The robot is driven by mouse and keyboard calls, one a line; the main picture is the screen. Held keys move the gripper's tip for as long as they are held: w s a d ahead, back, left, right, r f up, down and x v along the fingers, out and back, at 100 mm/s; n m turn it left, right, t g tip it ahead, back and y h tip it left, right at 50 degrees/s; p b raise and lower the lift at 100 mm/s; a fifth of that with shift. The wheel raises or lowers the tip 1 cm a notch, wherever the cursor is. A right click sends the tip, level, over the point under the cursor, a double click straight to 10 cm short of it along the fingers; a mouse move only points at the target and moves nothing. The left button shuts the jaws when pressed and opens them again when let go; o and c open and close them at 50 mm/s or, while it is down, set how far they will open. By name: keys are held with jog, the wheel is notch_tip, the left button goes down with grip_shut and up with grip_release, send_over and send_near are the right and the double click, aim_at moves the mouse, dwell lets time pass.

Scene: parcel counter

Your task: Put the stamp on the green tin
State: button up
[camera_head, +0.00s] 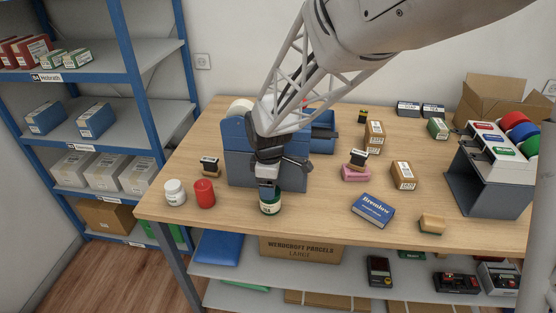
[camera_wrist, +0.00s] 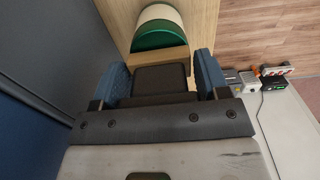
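My gripper (camera_head: 268,178) points down in front of the blue-grey dispenser, over the green tin (camera_head: 270,207). In the wrist view its two blue finger pads (camera_wrist: 163,80) close on a dark block with a wood-coloured edge, which looks like the stamp (camera_wrist: 160,78). The tin, green with a pale band, shows just beyond the block (camera_wrist: 158,38). Whether the block touches the tin I cannot tell. Two more black-and-wood stamps show in the head view: one stands left of the dispenser (camera_head: 209,166), another by the pink block (camera_head: 357,158).
The blue-grey dispenser (camera_head: 236,160) stands close behind my gripper. A white jar (camera_head: 175,192) and a red jar (camera_head: 204,193) stand left of the tin. A blue box (camera_head: 373,210) lies to the right, with bare counter between it and the tin.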

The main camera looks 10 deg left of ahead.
jog(key=shift+o, duration=1.4)
jog(key=shift+r, duration=0.15)
notch_tip(320, 180, up, 12)
jog(key=shift+r, duration=0.1)
